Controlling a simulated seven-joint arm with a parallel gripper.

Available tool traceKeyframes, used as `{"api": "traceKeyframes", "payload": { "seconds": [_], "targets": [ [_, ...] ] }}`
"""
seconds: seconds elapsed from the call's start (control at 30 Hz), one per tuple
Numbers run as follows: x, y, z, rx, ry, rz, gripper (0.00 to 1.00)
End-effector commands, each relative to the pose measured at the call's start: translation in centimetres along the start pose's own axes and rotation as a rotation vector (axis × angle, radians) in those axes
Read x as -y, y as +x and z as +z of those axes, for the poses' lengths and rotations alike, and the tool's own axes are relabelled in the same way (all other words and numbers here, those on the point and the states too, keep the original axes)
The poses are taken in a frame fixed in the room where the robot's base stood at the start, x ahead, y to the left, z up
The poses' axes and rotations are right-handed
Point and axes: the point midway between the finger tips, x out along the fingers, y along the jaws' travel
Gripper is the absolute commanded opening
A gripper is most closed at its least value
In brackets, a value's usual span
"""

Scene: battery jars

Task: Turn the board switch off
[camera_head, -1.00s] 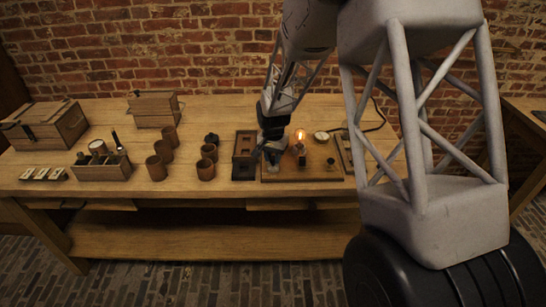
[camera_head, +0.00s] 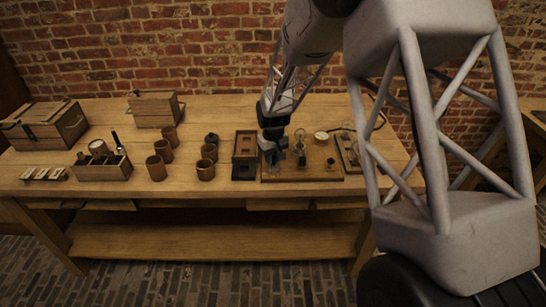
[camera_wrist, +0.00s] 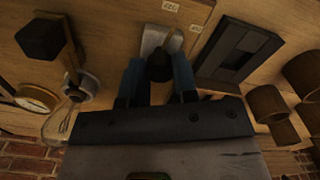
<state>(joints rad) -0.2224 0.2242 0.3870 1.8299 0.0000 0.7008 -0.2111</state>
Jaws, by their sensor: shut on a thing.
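The wooden board (camera_head: 318,168) lies on the bench right of centre in the head view. My gripper (camera_head: 270,158) is low over the board's left end. In the wrist view my gripper (camera_wrist: 160,78) is shut on the dark switch handle (camera_wrist: 159,66), with one blue finger on each side. Pale metal pieces of the switch (camera_wrist: 152,40) show just beyond the handle. The glass bulb (camera_head: 301,138) on the board is dark; it also shows in the wrist view (camera_wrist: 58,124). The head view hides most of the switch behind my gripper.
A dark frame-like holder (camera_head: 245,147) stands close left of the board. Brown jars (camera_head: 157,168) and a wooden caddy (camera_head: 118,168) stand further left. A round gauge (camera_head: 321,136) sits by the board's back edge.

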Motion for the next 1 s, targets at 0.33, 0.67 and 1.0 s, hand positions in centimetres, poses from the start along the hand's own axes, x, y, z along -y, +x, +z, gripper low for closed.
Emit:
{"api": "traceKeyframes", "payload": {
  "seconds": [0.33, 0.67, 1.0],
  "targets": [
    [0.01, -0.01, 0.01, 0.000, -0.152, 0.000, 0.03],
    [0.01, -0.03, 0.00, -0.001, -0.172, 0.000, 0.03],
    [0.01, -0.03, -0.01, -0.001, -0.171, 0.000, 0.53]
  ]
}}
